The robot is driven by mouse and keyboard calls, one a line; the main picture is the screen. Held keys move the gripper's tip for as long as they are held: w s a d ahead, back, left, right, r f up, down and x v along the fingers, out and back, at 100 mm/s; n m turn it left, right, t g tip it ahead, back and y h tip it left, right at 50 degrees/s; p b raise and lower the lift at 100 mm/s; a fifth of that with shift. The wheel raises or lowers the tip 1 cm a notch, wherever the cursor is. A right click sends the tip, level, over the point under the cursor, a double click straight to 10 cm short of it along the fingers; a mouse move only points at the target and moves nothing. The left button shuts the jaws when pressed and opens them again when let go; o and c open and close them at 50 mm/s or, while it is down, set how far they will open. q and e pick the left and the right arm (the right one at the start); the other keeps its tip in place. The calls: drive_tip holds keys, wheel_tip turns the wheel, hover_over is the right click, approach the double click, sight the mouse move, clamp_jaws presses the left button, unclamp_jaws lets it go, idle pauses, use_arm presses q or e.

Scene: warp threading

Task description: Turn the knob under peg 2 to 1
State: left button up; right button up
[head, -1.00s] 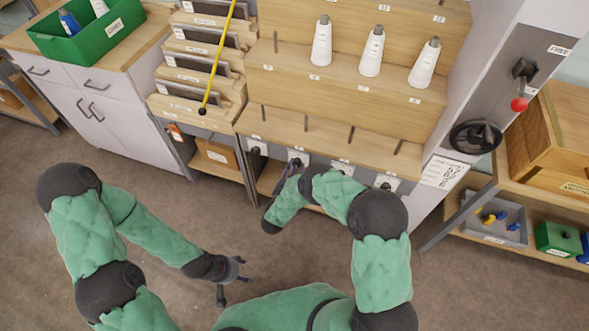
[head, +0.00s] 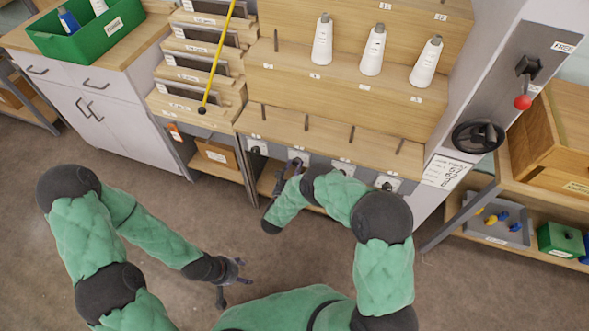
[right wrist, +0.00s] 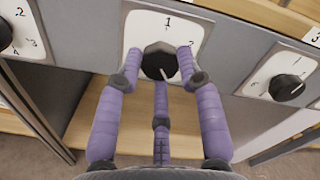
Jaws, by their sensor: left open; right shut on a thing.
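The black knob (right wrist: 158,61) sits on a white dial plate (right wrist: 135,32), with 1 at the top and 2 at the right. A short pale mark on the knob points down, slightly right. My right gripper (right wrist: 161,66) is shut on this knob, with purple fingers at its left and right sides and one below. In the head view the dial plate (head: 299,154) is under peg 2 (head: 306,122), and the right gripper (head: 294,168) partly hides it. My left gripper (head: 238,272) is open and empty over the floor.
A neighbouring knob (right wrist: 286,88) is to the right, and another (right wrist: 4,35) is at the left edge. White cones (head: 373,52) stand on the step above the pegs. A yellow rod (head: 219,53) leans over the racks at left. The floor in front is clear.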

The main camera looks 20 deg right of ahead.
drive_tip(key=n+b, duration=0.1)
drive_tip(key=n, duration=2.6)
drive_tip(key=shift+d+n, duration=0.1)
drive_tip(key=shift+n, duration=0.2)
drive_tip(key=shift+r+n, duration=0.1)
drive_tip(key=shift+n, duration=0.6)
drive_tip(key=shift+w+r, duration=0.1)
drive_tip(key=o, duration=1.1)
drive_tip(key=shift+o, duration=0.2)
